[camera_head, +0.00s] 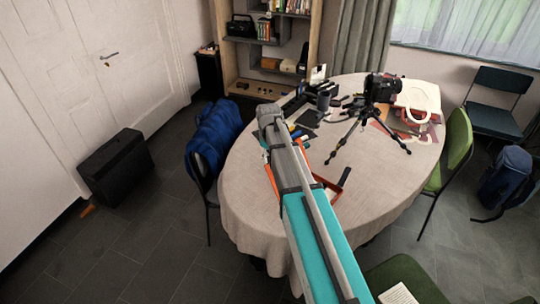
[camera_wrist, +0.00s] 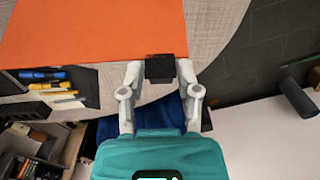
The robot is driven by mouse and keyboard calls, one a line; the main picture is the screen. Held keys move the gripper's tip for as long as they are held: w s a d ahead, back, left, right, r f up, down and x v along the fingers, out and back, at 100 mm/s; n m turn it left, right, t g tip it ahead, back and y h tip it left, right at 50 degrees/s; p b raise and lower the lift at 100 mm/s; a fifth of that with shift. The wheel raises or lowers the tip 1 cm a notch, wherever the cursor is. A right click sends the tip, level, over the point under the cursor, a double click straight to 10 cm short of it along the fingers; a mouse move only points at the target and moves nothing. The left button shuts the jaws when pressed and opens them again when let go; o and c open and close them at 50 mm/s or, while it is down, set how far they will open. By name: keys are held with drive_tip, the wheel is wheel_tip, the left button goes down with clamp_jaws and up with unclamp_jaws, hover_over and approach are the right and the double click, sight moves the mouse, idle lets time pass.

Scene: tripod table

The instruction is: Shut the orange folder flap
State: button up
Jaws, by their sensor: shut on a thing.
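The orange folder shows in the head view as an orange edge (camera_head: 273,183) on the near left of the table, mostly hidden behind my arm. In the wrist view a broad flat orange panel (camera_wrist: 95,30) of it fills the upper left. My gripper (camera_wrist: 160,72) is at the panel's lower edge, shut on a small black block (camera_wrist: 160,67) there. I cannot tell whether the block is the flap's tab or how far open the flap is. The gripper's fingertips are hidden in the head view.
A dark holder (camera_wrist: 85,82) with pens lies beside the panel. A camera on a tripod (camera_head: 378,90) stands on the round table (camera_head: 250,215). A chair with a blue jacket (camera_head: 212,132) is at the table's left, a green chair (camera_head: 457,145) at its right.

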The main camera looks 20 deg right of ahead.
drive_tip(key=shift+s+d+r+p, duration=0.3)
drive_tip(key=shift+s+d+r, duration=0.1)
drive_tip(key=shift+s, duration=0.2)
drive_tip(key=shift+s+d, duration=0.1)
drive_tip(key=shift+s, duration=0.1)
drive_tip(key=shift+s+d+r+p, duration=0.2)
drive_tip(key=shift+s+d, duration=0.15)
drive_tip(key=shift+s, duration=0.15)
drive_tip(key=shift+s+d+r+p, duration=0.1)
drive_tip(key=shift+s+d+p, duration=0.15)
drive_tip(key=shift+s, duration=0.25)
drive_tip(key=shift+s+d, duration=0.15)
idle(0.5)
drive_tip(key=shift+s+d+r, duration=0.15)
drive_tip(key=shift+s+d, duration=0.55)
drive_tip(key=shift+s, duration=0.3)
drive_tip(key=shift+s+d, duration=0.1)
drive_tip(key=shift+s, duration=0.05)
